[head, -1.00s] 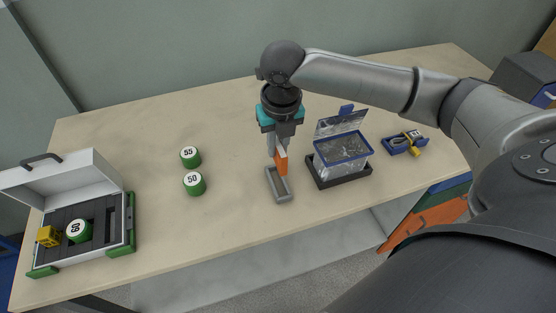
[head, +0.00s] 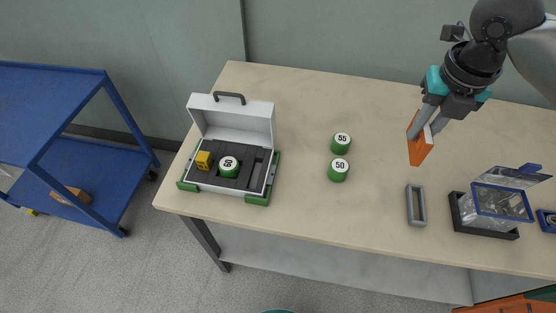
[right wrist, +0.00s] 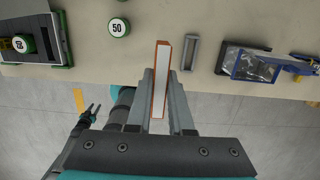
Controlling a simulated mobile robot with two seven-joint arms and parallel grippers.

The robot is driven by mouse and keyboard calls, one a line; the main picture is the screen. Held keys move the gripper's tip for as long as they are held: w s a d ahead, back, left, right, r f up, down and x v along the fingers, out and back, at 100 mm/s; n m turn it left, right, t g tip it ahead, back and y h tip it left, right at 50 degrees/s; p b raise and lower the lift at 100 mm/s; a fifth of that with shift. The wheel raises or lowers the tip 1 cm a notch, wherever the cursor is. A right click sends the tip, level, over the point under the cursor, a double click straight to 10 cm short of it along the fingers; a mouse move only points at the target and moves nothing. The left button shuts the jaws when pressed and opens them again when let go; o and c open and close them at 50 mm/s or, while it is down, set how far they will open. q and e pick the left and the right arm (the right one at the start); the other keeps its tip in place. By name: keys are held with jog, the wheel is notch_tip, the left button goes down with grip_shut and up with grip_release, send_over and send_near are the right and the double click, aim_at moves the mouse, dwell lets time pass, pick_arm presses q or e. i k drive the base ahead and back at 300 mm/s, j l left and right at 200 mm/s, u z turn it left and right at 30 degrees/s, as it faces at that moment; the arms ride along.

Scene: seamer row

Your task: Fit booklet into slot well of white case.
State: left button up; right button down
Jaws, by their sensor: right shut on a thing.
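The orange booklet (head: 421,148) with a white page edge is held upright between the fingers of my right gripper (head: 430,122), above the table. It also shows in the right wrist view (right wrist: 159,85). The white case (head: 238,122) stands open at the table's left end, its lid raised at the back. Its dark insert holds a yellow block (head: 204,160) and a green drum (head: 229,166). A narrow slot well (head: 258,173) lies empty at the insert's right side. What seems to be my left gripper (right wrist: 92,110) shows small in the right wrist view; its jaw state is unclear.
Two green drums, 55 (head: 341,144) and 50 (head: 338,170), stand between case and booklet. An empty grey holder (head: 416,206) stands right of them. A clear blue-rimmed box (head: 501,202) is further right. A blue cart (head: 75,150) stands left of the table.

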aim_at(255, 162)
jog(key=i+j+z, duration=0.1)
jog(key=j+z, duration=0.15)
jog(key=j, duration=0.75)
jog(key=j+z, duration=0.2)
jog(key=j, duration=0.85)
jog(key=i, duration=0.05)
